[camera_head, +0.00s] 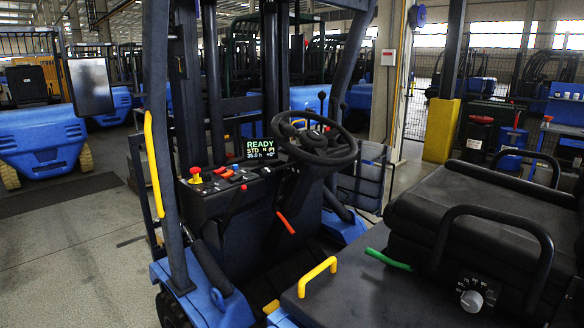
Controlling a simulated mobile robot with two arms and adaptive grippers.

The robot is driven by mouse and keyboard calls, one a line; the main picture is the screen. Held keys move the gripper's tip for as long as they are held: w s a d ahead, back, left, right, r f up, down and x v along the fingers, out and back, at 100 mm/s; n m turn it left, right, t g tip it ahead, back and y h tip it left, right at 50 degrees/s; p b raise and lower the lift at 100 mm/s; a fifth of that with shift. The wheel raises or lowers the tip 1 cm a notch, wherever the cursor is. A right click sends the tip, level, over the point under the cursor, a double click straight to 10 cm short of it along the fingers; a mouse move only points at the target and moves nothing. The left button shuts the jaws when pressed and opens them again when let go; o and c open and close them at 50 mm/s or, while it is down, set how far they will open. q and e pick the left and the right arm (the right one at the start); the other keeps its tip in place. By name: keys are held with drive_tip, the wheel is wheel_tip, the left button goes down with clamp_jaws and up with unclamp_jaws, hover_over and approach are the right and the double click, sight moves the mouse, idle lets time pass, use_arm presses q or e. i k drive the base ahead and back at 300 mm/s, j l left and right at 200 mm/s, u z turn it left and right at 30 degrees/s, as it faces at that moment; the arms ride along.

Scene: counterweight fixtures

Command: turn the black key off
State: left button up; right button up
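A blue and black forklift fills the middle of the view. Its black dashboard (225,204) carries a lit display (258,150) that reads READY in green, with smaller text below. A red mushroom button on a yellow base (195,175) stands at the dashboard's left end. Small red and orange controls (225,172) sit to its right. The black key is too small and dark to tell apart from these controls, and I cannot make out its position. Neither of my grippers shows in this view.
The steering wheel (321,139) stands right of the display. A black seat (470,230) with armrests fills the right front. A dark mast post with a yellow grab bar (153,163) rises left of the dashboard. Open floor (70,250) lies to the left.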

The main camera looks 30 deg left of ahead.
sight(206, 178)
drive_tip(key=u, duration=1.15)
